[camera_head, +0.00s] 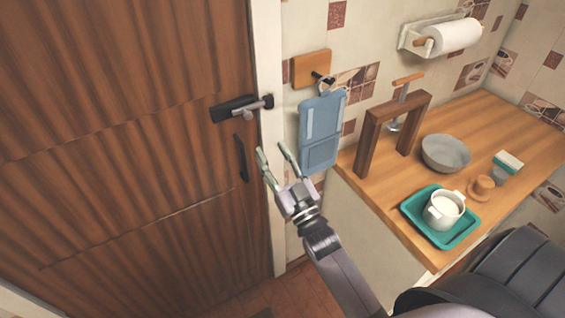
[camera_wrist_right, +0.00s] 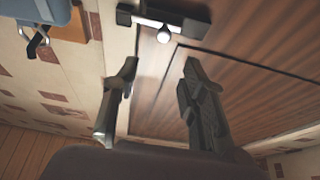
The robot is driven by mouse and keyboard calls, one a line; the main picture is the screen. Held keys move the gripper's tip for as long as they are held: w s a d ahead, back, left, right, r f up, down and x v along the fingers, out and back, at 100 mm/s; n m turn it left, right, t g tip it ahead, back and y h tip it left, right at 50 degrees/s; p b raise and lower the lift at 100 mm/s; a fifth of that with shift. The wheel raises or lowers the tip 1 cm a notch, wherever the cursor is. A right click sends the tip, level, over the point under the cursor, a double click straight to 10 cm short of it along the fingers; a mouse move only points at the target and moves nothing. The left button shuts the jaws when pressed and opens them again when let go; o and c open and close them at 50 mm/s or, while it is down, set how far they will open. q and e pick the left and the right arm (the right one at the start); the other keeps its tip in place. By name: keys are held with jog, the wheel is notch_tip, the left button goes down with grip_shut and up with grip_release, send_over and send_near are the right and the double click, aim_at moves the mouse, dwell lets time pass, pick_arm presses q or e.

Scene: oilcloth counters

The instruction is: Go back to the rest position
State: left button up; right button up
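My right gripper (camera_head: 272,158) is open and empty in the head view, held in the air in front of the door frame. In the right wrist view its two fingers (camera_wrist_right: 160,80) stand apart with nothing between them. The brown wooden door (camera_head: 130,130) fills the left of the head view. Its dark latch with a metal knob (camera_head: 240,108) lies above and left of the fingers, and it also shows in the right wrist view (camera_wrist_right: 165,22). A dark vertical handle (camera_head: 241,158) is just left of the fingers. My left gripper does not show.
A blue board (camera_head: 322,122) hangs from a wall hook just right of my gripper. The wooden counter (camera_head: 385,190) at right bears a wooden stand (camera_head: 369,143), a grey bowl (camera_head: 446,153), and a teal tray (camera_head: 412,207) with a white pot (camera_head: 443,211). A paper roll (camera_head: 455,37) is on the wall.

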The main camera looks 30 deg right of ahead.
jog(key=shift+s+f, duration=0.15)
jog(key=shift+s, duration=0.15)
notch_tip(320, 180, down, 21)
jog(key=a+g+b, duration=0.2)
jog(key=g, duration=0.3)
jog(key=s+f+g+b, duration=0.1)
jog(key=s+f+g, duration=0.25)
jog(key=f, duration=0.85)
jog(key=s+f+g+b, duration=0.25)
jog(key=s+f, duration=0.25)
jog(key=f, duration=0.7)
pick_arm(q)
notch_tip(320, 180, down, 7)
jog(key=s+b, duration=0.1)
jog(key=b, duration=0.1)
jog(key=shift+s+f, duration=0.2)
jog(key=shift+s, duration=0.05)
pick_arm(e)
jog(key=s+d+f+n+g, duration=0.1)
jog(key=s+f+g, duration=0.4)
jog(key=s+f, duration=0.6)
jog(key=s+d+f+n+g, duration=0.1)
jog(key=s+f+g, duration=0.4)
jog(key=s+f, duration=0.7)
jog(key=s+d, duration=0.1)
jog(key=s, duration=0.6)
jog(key=shift+s+g+h, duration=0.3)
jog(key=shift+h, duration=0.1)
jog(key=shift+s+d, duration=0.1)
